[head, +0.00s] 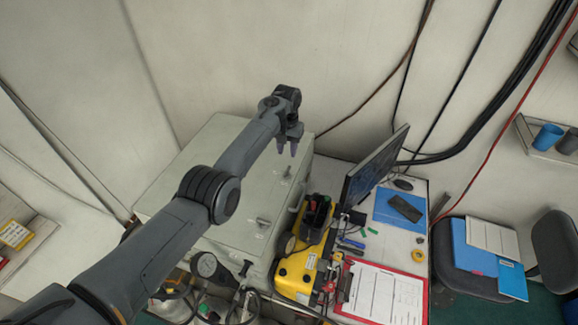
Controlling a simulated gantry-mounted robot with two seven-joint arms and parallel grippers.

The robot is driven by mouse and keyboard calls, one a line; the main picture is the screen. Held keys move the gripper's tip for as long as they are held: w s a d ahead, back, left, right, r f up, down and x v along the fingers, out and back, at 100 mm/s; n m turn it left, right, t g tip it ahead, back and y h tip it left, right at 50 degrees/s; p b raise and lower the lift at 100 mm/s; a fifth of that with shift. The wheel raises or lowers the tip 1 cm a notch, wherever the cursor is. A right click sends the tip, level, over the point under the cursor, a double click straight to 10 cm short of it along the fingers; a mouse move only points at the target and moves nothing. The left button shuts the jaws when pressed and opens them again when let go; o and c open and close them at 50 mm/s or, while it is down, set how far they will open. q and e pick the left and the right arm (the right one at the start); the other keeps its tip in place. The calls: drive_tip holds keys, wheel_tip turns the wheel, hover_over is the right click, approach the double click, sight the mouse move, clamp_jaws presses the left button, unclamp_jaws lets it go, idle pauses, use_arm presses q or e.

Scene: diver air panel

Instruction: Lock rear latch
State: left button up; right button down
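The large grey-green case (222,133) stands on the left half of the bench. Near the right edge of its top are two small latches. The rear latch (287,173) is the farther one; the front latch (263,222) is nearer. Whether either is locked is too small to tell. My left gripper (288,152) points down above the far right part of the case, a little behind the rear latch in the picture. Its two fingers are apart with nothing between them. My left arm crosses over the case and hides part of its top. My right gripper is out of view.
A monitor (374,165) stands to the right. A clipboard (382,294) and a blue sheet (398,209) lie on the bench. The wall is close behind.

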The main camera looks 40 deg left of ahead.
sight(287, 171)
use_arm(q)
wheel_tip(287, 171, down, 9)
drive_tip(key=b, duration=0.8)
drive_tip(key=shift+f, duration=0.2)
drive_tip(key=shift+c, duration=0.3)
clamp_jaws()
